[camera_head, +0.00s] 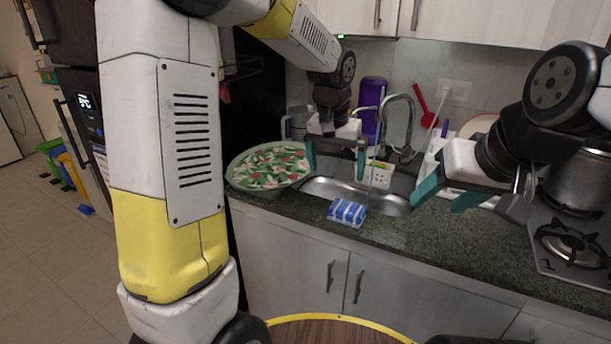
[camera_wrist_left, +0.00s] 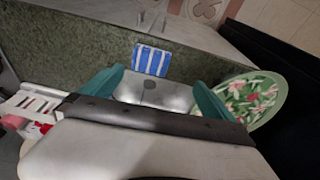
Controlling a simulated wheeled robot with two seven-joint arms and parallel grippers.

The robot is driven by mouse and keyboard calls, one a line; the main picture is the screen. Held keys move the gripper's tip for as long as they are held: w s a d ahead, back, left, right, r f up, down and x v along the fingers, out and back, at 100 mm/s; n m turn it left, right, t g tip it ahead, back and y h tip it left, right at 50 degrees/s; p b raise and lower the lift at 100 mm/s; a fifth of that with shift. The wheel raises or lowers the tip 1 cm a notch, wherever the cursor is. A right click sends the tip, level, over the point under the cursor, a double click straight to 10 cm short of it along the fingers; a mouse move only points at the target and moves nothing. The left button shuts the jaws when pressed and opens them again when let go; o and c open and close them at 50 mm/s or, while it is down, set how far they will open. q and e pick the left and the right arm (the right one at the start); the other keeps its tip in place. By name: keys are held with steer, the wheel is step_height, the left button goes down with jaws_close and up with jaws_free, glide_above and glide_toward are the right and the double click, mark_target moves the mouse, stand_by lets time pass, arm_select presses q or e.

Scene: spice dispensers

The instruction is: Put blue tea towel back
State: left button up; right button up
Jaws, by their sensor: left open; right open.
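The blue tea towel (camera_head: 347,212), folded and striped blue and white, lies on the dark green counter at the front edge of the sink (camera_head: 330,188). In the left wrist view the towel (camera_wrist_left: 152,60) shows beyond the fingertips. My left gripper (camera_head: 336,160) is open and empty above the sink, behind the towel, with its teal fingers pointing down. It also shows in the left wrist view (camera_wrist_left: 158,90). My right gripper (camera_head: 447,197) is open and empty over the counter, right of the sink and the towel.
A large floral bowl (camera_head: 268,168) stands left of the sink. The faucet (camera_head: 408,125), a purple bottle (camera_head: 371,95) and a red ladle (camera_head: 428,112) are behind it. A stove (camera_head: 575,250) with a pot (camera_head: 582,180) is at the right. The counter front between towel and stove is clear.

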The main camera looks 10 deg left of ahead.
arm_select(q)
steer(key=s+a+r+n+t, duration=0.1)
steer(key=s+a+r, duration=0.1)
steer(key=s, duration=0.5)
steer(key=s+a+r+t+h, duration=0.1)
steer(key=s+a+r, duration=0.2)
steer(key=s+a, duration=0.2)
steer(key=s+a+r+n+t, duration=0.1)
steer(key=s+a+r+t, duration=0.1)
steer(key=s, duration=0.7)
steer(key=shift+s+a+r+n, duration=0.3)
steer(key=shift+s+a, duration=0.05)
steer(key=shift+a, duration=0.35)
